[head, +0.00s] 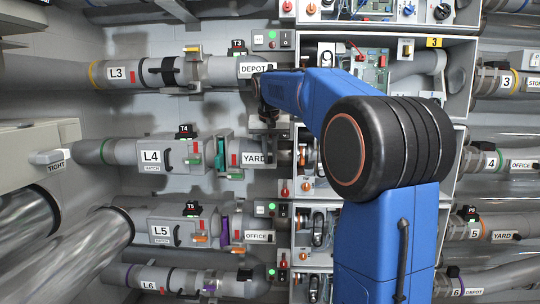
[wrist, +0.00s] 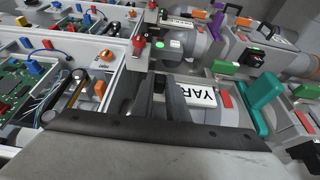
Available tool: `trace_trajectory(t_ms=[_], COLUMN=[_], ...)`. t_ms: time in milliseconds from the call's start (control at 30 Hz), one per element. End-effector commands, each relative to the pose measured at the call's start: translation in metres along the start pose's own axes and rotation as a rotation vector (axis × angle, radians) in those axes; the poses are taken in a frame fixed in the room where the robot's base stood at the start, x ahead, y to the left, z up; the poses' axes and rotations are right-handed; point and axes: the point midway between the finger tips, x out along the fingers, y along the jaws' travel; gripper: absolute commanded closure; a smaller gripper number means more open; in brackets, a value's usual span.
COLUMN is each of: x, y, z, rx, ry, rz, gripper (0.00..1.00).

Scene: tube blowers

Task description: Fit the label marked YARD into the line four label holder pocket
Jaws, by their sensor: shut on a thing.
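The white YARD label (head: 252,159) is at the right end of the line four tube (head: 150,155) in the head view. In the wrist view the label (wrist: 197,93) reads upside down, its last letter hidden by my gripper (wrist: 168,92). My gripper's dark fingers are shut on the label's end. In the head view my gripper (head: 270,128) is partly hidden by my blue arm. The label lies at the front of the line four holder area; the pocket is hidden, and I cannot tell whether the label is seated in it.
The line three tube with its DEPOT label (head: 253,68) is above, and the line five tube with its OFFICE label (head: 258,237) below. A teal lever (wrist: 262,100) and a green part (wrist: 228,68) stand close by. Open electrical boxes (wrist: 75,85) are left in the wrist view.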

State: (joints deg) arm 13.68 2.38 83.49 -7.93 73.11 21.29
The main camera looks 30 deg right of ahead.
Motion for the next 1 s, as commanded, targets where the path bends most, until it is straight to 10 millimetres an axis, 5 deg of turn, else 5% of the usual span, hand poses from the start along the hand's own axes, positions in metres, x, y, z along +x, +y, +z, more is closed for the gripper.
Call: trace_trajectory(t_ms=[767, 800, 867, 1000], x=[0.0051, 0.0050, 0.0050, 0.0049], y=[0.0000, 0.0000, 0.0000, 0.0000], z=[0.0022, 0.0021, 0.0021, 0.0021], rx=[0.000, 0.000, 0.000, 0.000], ry=[0.000, 0.000, 0.000, 0.000], rz=[0.000, 0.000, 0.000, 0.000], gripper=[1.00, 0.77, 0.65, 0.65])
